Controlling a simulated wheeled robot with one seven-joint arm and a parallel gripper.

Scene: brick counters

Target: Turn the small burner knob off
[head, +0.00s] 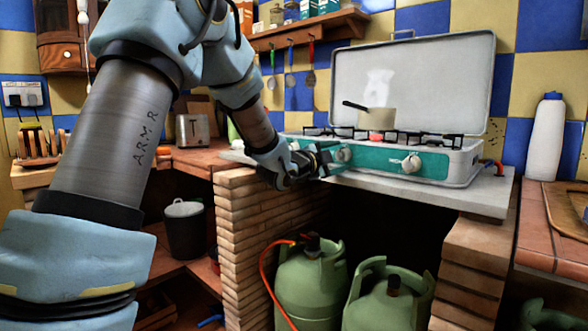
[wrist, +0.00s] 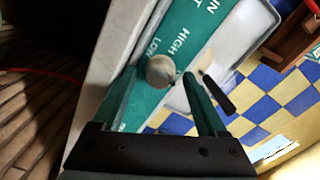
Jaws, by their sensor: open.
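The camping stove (head: 450,165) has a teal front panel with a pale round knob (head: 343,155) on the left and another knob (head: 411,163) on the right. My gripper (head: 322,162) is at the left part of the panel, beside the left knob. In the wrist view, a knob (wrist: 160,70) lies between and just past the tips of my open gripper (wrist: 159,77), near the printed words LOW and HIGH. I cannot tell whether the fingers touch it. The labels do not show which knob is for the small burner.
A pot (head: 377,118) with a dark handle stands on the stove, with a reddish glow below it. The open lid (head: 415,75) rises behind. Green gas cylinders (head: 310,285) stand under the counter. A white bottle (head: 546,138) is at the right, a toaster (head: 193,130) at the left.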

